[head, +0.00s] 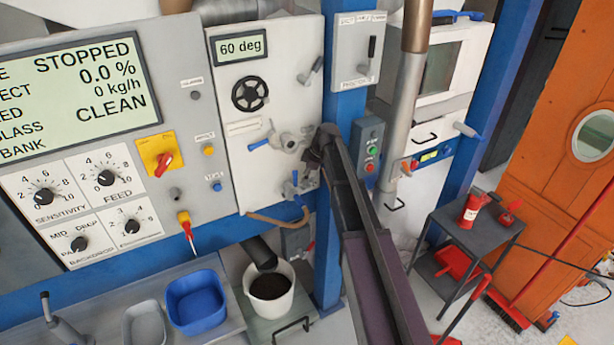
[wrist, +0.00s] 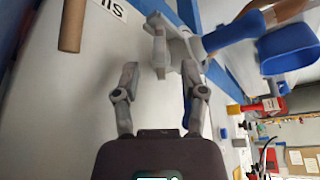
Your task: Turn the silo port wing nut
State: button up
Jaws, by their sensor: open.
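The silo port wing nut appears to be the pale grey winged part (wrist: 178,48) ahead of my gripper in the wrist view. In the head view, the grey port fitting (head: 290,142) is on the white panel, just left of my gripper (head: 322,145). My gripper is open in the wrist view (wrist: 160,72), its two fingers apart and pointing at the grey part. The right fingertip overlaps the grey part in the picture; I cannot tell whether they touch. Nothing is held. My arm and gripper hide the right side of the fitting in the head view.
A blue lever (head: 258,144) sticks out left of the fitting; a blue handle (wrist: 235,32) shows close by in the wrist view. A second valve (head: 292,185) is below. A blue post (head: 328,230) stands to the right. A black handwheel (head: 249,93) is above.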

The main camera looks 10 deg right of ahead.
jog(key=s+d+r+m+p, duration=0.2)
jog(key=r+p, duration=0.4)
jog(key=s+d+r+m+t+h+p, duration=0.1)
jog(key=s+d+r+m+p, duration=0.1)
jog(key=r+p, duration=0.4)
jog(key=shift+d+r+m+t+p, duration=0.3)
jog(key=shift+d+r+p, duration=0.05)
jog(key=shift+r, duration=0.05)
jog(key=shift+f, duration=0.15)
jog(key=b+x, duration=1.3)
jog(key=shift+a+f, duration=0.2)
jog(key=shift+f, duration=0.05)
dwell(0.4)
